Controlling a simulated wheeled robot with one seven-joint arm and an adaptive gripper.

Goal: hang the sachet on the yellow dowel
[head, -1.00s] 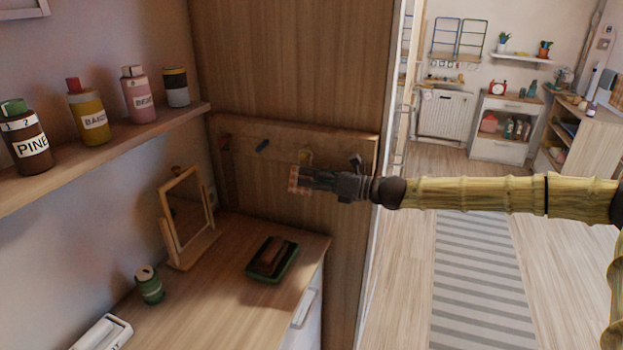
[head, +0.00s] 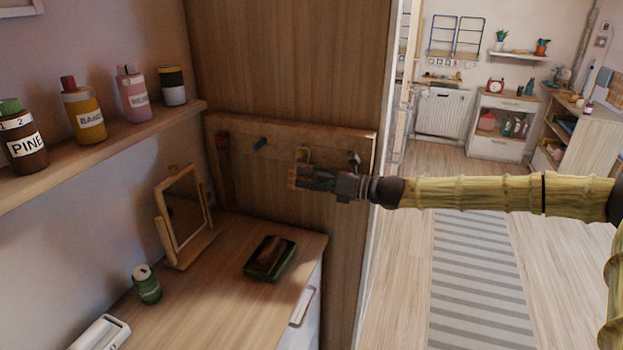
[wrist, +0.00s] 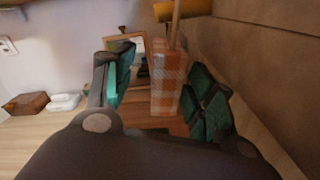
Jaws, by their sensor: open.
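The sachet (wrist: 168,88) is an orange-and-white checked pouch with a tan strap (wrist: 176,22) rising from it. In the wrist view it is upright between my gripper's spread fingers (wrist: 163,95), with gaps beside it. The yellow dowel (wrist: 190,14) shows at the top of the wrist view, where the strap meets it. Whether the strap loops over it I cannot tell. In the head view the yellow dowel (head: 304,153) is on the wooden board, just above my open gripper (head: 308,178). The sachet is mostly hidden by the fingers there.
The peg board (head: 280,140) also carries a red peg (head: 222,142), a blue peg (head: 260,143) and a dark peg (head: 354,158). Below are a desk with a mirror (head: 183,215), a green tray (head: 270,258) and a green can (head: 146,284). A shelf of bottles is left.

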